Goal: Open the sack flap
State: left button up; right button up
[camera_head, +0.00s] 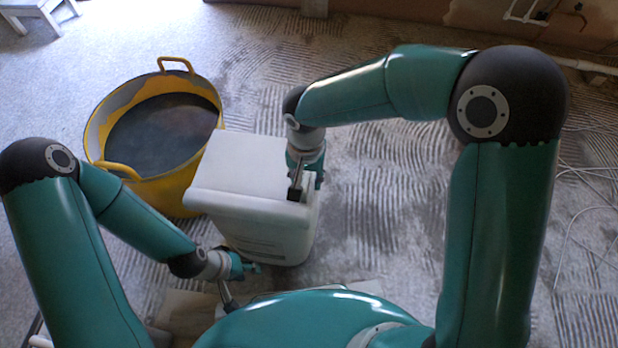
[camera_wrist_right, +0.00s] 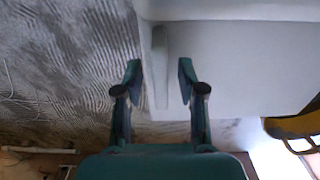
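A white, box-shaped body (camera_head: 265,232), which I take for the sack, stands upright in the middle of the head view. Its flat pale top (camera_head: 238,165), apparently the flap, lies closed over it. My right gripper (camera_head: 297,190) is at the right edge of the top. In the right wrist view the right gripper (camera_wrist_right: 160,78) is open, its fingers on either side of a narrow pale upright strip (camera_wrist_right: 160,68); I cannot tell whether they touch it. My left gripper (camera_head: 252,268) is low in front of the white body; its fingers are too small to read.
A yellow tub (camera_head: 165,190) with dark grey contents stands close on the left of the white body. The ridged grey floor (camera_head: 385,200) is open to the right. Loose pale cables (camera_head: 590,210) lie at the far right. A pale stool (camera_head: 35,15) is at the back left.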

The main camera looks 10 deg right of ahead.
grip_shut()
dwell(0.3)
